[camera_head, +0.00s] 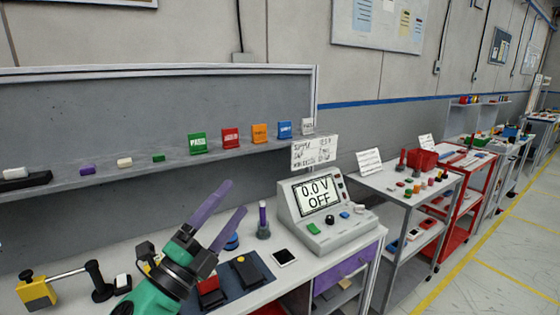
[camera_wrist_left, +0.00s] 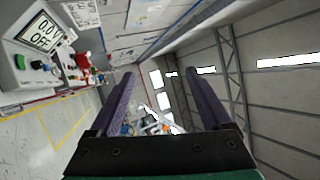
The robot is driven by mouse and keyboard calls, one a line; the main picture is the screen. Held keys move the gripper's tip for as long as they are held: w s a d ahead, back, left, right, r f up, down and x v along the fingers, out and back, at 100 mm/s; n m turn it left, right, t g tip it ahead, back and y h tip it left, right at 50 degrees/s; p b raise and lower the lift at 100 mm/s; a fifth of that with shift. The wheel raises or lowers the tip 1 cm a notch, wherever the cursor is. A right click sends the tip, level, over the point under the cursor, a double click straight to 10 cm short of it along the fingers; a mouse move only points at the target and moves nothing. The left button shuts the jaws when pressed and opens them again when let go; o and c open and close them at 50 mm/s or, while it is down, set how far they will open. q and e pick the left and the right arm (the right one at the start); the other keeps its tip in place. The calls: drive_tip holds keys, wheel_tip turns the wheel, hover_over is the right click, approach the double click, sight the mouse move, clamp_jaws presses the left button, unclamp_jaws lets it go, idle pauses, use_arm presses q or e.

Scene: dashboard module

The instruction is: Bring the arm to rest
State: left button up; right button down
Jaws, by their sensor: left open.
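My left gripper (camera_head: 226,210) is raised above the workbench, its two purple fingers apart and pointing up and to the right. Nothing is between the fingers in the left wrist view (camera_wrist_left: 160,100), which looks out across the room and up to the roof. The green and black wrist covers part of the bench in the head view. My right gripper is not in view. The dashboard module (camera_head: 325,212) stands on the bench to the right of the gripper, its screen reading "0.0 V OFF". It also shows at the left of the left wrist view (camera_wrist_left: 32,50).
A yellow clamp-like fixture (camera_head: 38,292) is at bottom left. A shelf (camera_head: 100,180) with coloured cards runs behind.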

use_arm(q)
drive_tip(key=w+a+f+n+g+y, duration=0.1)
drive_tip(key=w+a+f+n+y, duration=0.1)
drive_tip(key=a+f+n+y, duration=1.1)
drive_tip(key=s+a+f+n+g+y, duration=0.1)
drive_tip(key=s+f+n+g, duration=0.2)
drive_tip(key=f, duration=0.3)
drive_tip(key=s+a+f+n+g, duration=0.1)
drive_tip(key=s+f+n+g, duration=0.15)
drive_tip(key=f, duration=0.35)
drive_tip(key=s+d+f+n+g+h, duration=0.15)
drive_tip(key=s+f+n+g, duration=0.25)
drive_tip(key=s+f+g, duration=0.75)
drive_tip(key=s+f+t, duration=0.1)
drive_tip(key=s+f, duration=0.2)
drive_tip(key=f, duration=0.9)
drive_tip(key=s+f, duration=0.3)
drive_tip(key=f, duration=0.9)
drive_tip(key=s+a+f+g, duration=0.1)
drive_tip(key=s+a+f, duration=0.2)
drive_tip(key=s+f, duration=1.2)
drive_tip(key=shift+s+f, duration=0.3)
drive_tip(key=shift+s, duration=0.95)
